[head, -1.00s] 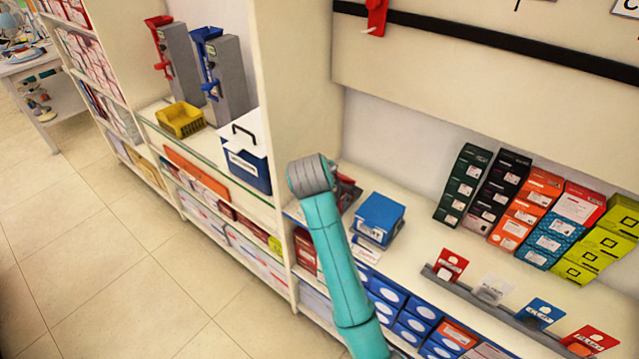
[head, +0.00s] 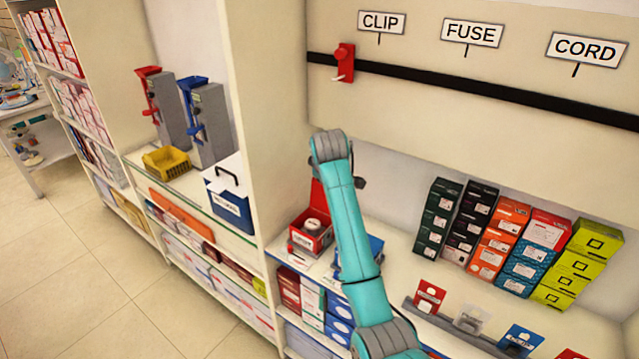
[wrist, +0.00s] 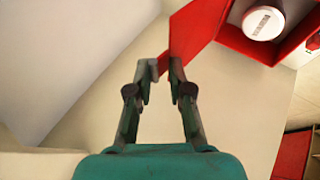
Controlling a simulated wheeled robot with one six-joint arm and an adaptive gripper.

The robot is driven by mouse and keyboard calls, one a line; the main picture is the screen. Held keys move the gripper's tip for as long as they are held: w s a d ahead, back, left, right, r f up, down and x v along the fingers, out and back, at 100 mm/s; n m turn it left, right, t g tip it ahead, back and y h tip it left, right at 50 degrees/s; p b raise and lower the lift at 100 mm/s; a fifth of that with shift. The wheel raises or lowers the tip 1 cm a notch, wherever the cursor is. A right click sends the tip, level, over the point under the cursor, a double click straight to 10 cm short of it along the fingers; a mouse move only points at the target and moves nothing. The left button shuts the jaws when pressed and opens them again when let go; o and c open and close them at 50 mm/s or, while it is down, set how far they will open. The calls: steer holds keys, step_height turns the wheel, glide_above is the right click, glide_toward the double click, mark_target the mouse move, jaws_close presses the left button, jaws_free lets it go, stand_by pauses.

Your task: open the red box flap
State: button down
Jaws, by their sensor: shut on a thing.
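The red box (head: 308,240) stands on the shelf beside my arm. Its flap (head: 318,198) is swung up and stands about upright, and a round white-topped item (head: 313,226) shows inside. In the wrist view the flap (wrist: 198,28) reaches down from the open box (wrist: 243,44) to the fingertips, and the white-topped item (wrist: 263,22) lies in the box. My gripper (wrist: 161,68) is shut on the flap's edge. In the head view it is mostly hidden behind my arm.
A blue box (head: 375,246) is close on the right of the red box, partly behind my arm. A shelf divider (head: 262,110) rises at left. Small boxes (head: 495,235) stand farther right. A hanging red piece (head: 344,62) is on the black rail above.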

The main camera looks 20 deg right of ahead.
steer(key=shift+w+d+f+g+y, duration=0.15)
steer(key=shift+w+d+y, duration=0.2)
steer(key=shift+d, duration=0.3)
steer(key=shift+w+d+f+g+y, duration=0.15)
steer(key=shift+w+d, duration=0.3)
steer(key=shift+d, duration=0.2)
steer(key=c, duration=1.3)
jaws_free()
steer(key=shift+o, duration=0.2)
steer(key=v, duration=1.2)
steer(key=shift+w+a, duration=0.1)
steer(key=shift+w, duration=0.05)
